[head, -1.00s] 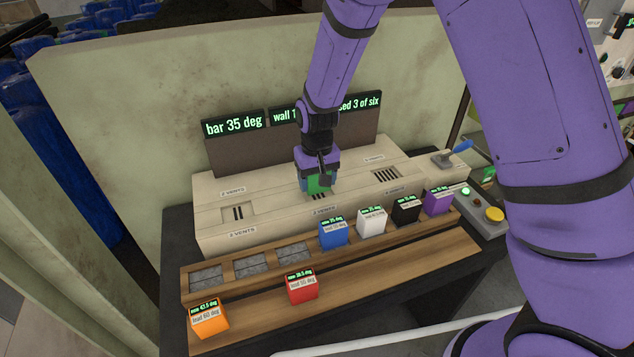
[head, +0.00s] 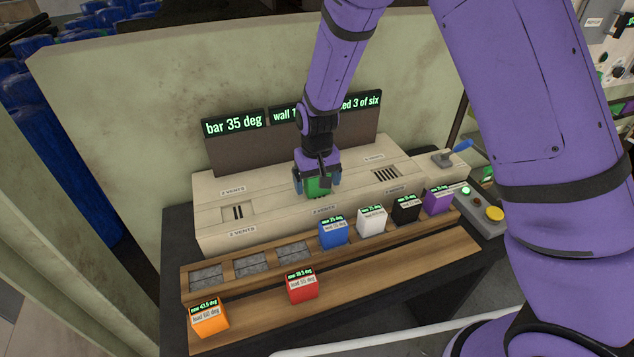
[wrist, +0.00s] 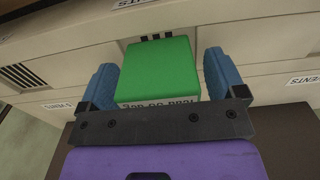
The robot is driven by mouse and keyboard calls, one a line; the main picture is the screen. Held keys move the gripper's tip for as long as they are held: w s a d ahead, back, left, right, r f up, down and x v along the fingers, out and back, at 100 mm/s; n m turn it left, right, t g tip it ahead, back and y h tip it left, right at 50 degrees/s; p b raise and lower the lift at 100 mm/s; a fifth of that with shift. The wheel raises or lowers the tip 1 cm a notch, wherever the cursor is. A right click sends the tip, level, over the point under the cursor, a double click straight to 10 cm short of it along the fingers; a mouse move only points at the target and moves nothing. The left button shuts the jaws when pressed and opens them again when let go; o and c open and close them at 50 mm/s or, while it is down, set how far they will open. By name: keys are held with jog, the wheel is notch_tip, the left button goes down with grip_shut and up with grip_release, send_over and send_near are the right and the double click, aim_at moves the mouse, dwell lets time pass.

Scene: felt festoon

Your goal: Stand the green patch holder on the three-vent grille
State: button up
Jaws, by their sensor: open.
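The green patch holder (head: 314,187) stands on the middle grille of the pale bench, under my gripper (head: 317,182). In the wrist view the green holder (wrist: 160,70) sits between the two blue fingers of my gripper (wrist: 162,78), with a gap on each side. My gripper is open around it. Dark slots of the three-vent grille (wrist: 157,37) show just past the holder's edge; the holder hides the rest of that grille.
A two-slot grille (head: 238,212) lies to the left and a grille with several slots (head: 386,174) to the right. Blue (head: 333,232), white (head: 371,220), black (head: 405,209) and purple (head: 438,201) holders line the wooden rack in front. Red (head: 302,287) and orange (head: 209,317) holders stand on the lower ledge.

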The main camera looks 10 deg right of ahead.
notch_tip(320, 180, up, 12)
jog(key=s+d+r+m+t+y, duration=0.1)
jog(key=s+d+r, duration=0.45)
jog(key=r, duration=0.25)
jog(key=s+d+r+t, duration=0.1)
jog(key=s+d+r, duration=0.3)
jog(key=d+r, duration=0.35)
jog(key=s+d+r+t, duration=0.1)
jog(key=s+d, duration=0.3)
jog(key=s, duration=0.5)
jog(key=s+d+r+m+t+h, duration=0.1)
jog(key=s+d+r, duration=0.3)
jog(key=s, duration=0.5)
jog(key=shift+r+t, duration=0.3)
jog(key=shift+t, duration=0.3)
jog(key=shift+d, duration=0.1)
